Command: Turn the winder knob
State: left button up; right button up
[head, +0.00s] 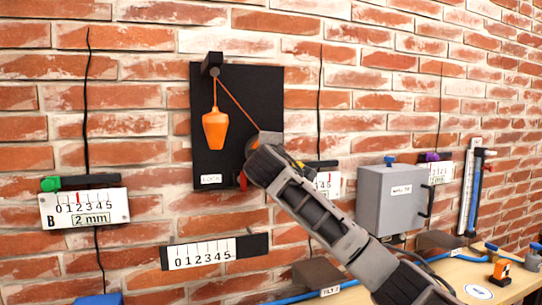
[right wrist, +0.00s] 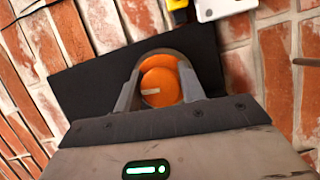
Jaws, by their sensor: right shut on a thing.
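The black winder board (head: 230,100) is fixed to the brick wall. An orange weight (head: 214,130) hangs from a pulley (head: 214,73) at its top, and an orange cord runs down to the winder, mostly hidden by my gripper. My right gripper (head: 262,152) reaches in from the lower right at the winder. In the right wrist view the orange winder knob (right wrist: 160,82) sits between the two fingers of my right gripper (right wrist: 160,95), which are shut on it. A red lever (head: 242,181) shows beside the LOCK label (head: 211,179). My left gripper is not in view.
Scale plates hang on the wall, one marked B (head: 85,208) and one lower (head: 200,254). A grey box (head: 390,198) with a blue knob stands right of my arm. A wooden bench (head: 470,275) with small items runs along the lower right.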

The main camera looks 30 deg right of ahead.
jog(key=shift+n, duration=0.6)
jog(key=o, duration=0.9)
pick_arm(q)
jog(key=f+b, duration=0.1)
jog(key=b, duration=0.1)
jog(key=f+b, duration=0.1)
jog(key=b, duration=0.1)
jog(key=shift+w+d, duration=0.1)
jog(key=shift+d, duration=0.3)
pick_arm(e)
jog(key=v, duration=1.6)
jog(key=shift+f, duration=0.35)
jog(key=shift+f, duration=0.1)
